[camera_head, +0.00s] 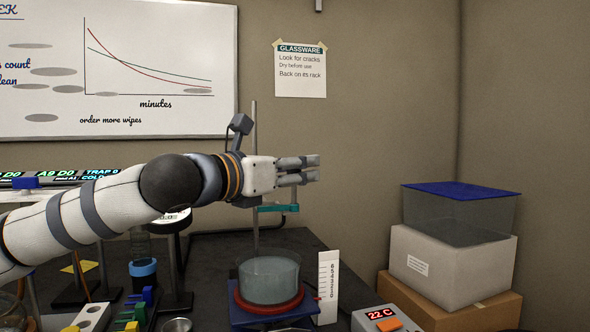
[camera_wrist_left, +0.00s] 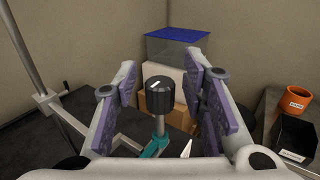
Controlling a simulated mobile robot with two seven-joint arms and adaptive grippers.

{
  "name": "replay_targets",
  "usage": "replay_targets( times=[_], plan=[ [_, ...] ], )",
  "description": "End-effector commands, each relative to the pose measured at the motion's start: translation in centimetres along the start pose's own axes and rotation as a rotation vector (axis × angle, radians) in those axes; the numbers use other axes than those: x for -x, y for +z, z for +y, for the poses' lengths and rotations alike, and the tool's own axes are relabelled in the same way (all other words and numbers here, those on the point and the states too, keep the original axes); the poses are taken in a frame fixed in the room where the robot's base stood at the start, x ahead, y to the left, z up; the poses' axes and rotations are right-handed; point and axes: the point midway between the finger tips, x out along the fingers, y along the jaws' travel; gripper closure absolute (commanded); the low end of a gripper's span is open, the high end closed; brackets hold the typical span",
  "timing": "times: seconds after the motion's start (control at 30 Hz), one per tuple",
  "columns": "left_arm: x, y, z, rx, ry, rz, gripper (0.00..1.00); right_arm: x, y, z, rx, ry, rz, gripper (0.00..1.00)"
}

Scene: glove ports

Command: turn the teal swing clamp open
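The teal swing clamp (camera_head: 278,208) is on an upright metal rod, just below my left gripper (camera_head: 302,170) in the head view. In the left wrist view its teal part (camera_wrist_left: 154,146) shows low, with a thin metal stem rising to a black knob (camera_wrist_left: 160,94) with a white mark on top. My left gripper (camera_wrist_left: 165,97) is open, with its purple-padded fingers on either side of the knob. Gaps show between the knob and both pads. In the head view the fingers hide the knob. My right gripper is in neither view.
The metal rod (camera_head: 254,125) stands just behind my left wrist. Below the clamp, a glass dish (camera_head: 268,282) of liquid sits on a red ring and blue stand. A white scale card (camera_head: 328,285) stands beside it. Boxes (camera_head: 450,268) are stacked at right.

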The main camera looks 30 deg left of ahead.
Motion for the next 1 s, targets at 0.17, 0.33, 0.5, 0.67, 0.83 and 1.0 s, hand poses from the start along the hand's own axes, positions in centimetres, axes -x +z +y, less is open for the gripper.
replay_targets(
  times=[0.17,0.33,0.5,0.67,0.83,1.0],
  plan=[
    [0.02,-0.01,0.00,0.000,0.000,0.000,1.00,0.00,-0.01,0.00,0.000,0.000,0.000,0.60],
    [0.02,-0.02,-0.01,-0.001,0.002,0.000,1.00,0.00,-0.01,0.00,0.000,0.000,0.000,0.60],
    [0.01,0.01,-0.06,-0.002,0.031,0.000,1.00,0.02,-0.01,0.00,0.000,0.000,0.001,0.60],
    [-0.01,0.00,-0.15,-0.004,0.109,0.001,1.00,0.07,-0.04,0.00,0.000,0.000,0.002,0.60],
    [0.03,0.14,-0.21,-0.006,0.246,-0.002,1.00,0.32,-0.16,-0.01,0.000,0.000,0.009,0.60],
    [0.05,0.30,-0.26,-0.006,0.406,-0.004,1.00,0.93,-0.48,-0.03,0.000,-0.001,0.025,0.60]
  ],
)
